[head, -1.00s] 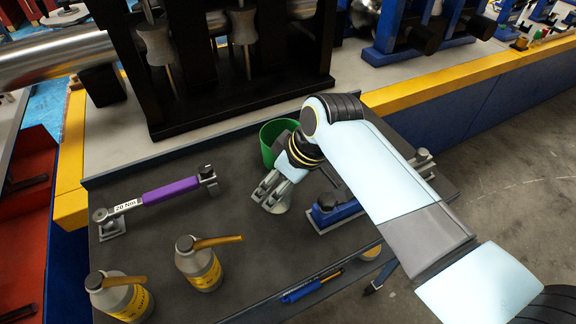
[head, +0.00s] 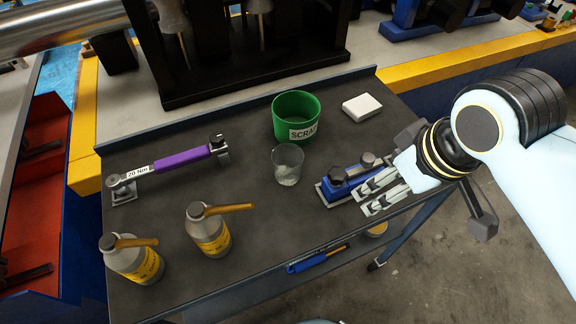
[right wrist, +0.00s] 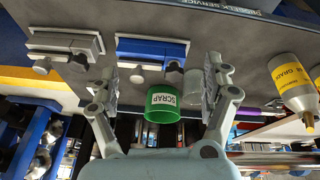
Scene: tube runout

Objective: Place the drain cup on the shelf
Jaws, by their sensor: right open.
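The drain cup, a clear cup (head: 288,165), stands upright on the dark grey shelf top (head: 255,255), in front of the green bin. It also shows in the right wrist view (right wrist: 194,88), partly hidden by a finger. My right gripper (head: 367,197) is open and empty, to the right of the cup and clear of it. Its fingers overlap the front of the blue clamp block in the head view; I cannot tell the gap. In the right wrist view the open fingers (right wrist: 160,85) frame the green bin. My left gripper is not in view.
A green SCRAP bin (head: 289,105) stands behind the cup. A blue clamp block (head: 336,187) is to its right, a white box (head: 362,106) behind. A purple torque wrench (head: 180,160) and two bottles (head: 209,233) (head: 130,262) are at left. The front middle is clear.

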